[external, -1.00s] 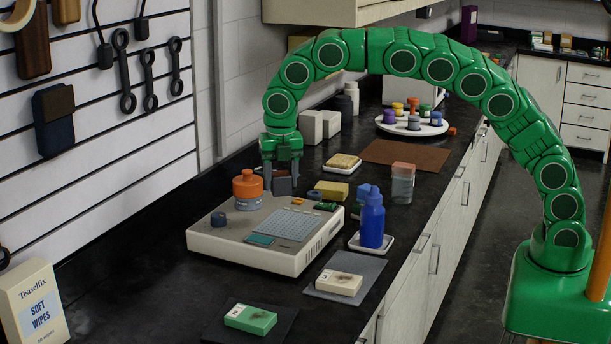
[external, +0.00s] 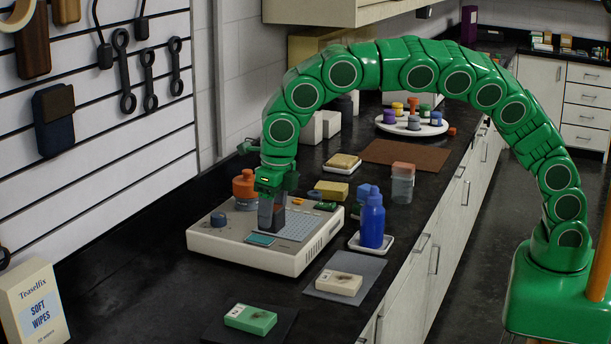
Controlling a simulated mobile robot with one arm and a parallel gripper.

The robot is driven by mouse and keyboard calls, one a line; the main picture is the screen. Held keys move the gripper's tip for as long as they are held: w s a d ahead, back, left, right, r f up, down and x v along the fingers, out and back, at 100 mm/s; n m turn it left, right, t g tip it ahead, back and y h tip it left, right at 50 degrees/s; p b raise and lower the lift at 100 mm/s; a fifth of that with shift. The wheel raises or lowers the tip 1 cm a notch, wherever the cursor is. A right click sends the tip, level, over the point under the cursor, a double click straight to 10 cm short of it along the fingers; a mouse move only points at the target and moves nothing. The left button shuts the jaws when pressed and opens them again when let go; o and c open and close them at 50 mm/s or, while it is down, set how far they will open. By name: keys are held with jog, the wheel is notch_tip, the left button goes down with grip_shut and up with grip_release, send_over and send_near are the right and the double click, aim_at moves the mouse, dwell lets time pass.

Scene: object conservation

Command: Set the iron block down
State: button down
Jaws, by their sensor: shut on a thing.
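The dark grey block, which looks like the iron block (external: 266,216), is held upright between the fingers of my gripper (external: 272,212). My gripper points down and is shut on it, over the white instrument (external: 258,240) with a grey gridded panel and a small teal screen. The block is at the left edge of the gridded panel, just behind the teal screen. I cannot tell whether its bottom touches the instrument's top. My fingers hide part of the block.
An orange-capped jar (external: 246,187) and a dark knob (external: 218,219) are close left of my gripper. A blue bottle (external: 372,221) on a white dish stands right of the instrument. A yellow sponge (external: 332,190) is behind. Dark counter is bare at front left.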

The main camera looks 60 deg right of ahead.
jog(key=shift+w+a+f, duration=1.05)
jog(key=shift+w+f, duration=0.45)
jog(key=shift+w, duration=0.35)
jog(key=shift+w+a+f, duration=1)
jog(key=shift+w+f, duration=0.45)
jog(key=shift+w, duration=0.45)
jog(key=shift+w+a+f, duration=1.05)
jog(key=shift+w+f, duration=0.45)
jog(key=shift+w, duration=0.35)
jog(key=shift+w+a+f, duration=0.1)
jog(key=shift+w+f, duration=0.1)
jog(key=shift+f, duration=0.2)
jog(key=shift+f, duration=1.45)
jog(key=shift+f, duration=0.1)
jog(key=shift+c, duration=2)
grip_release()
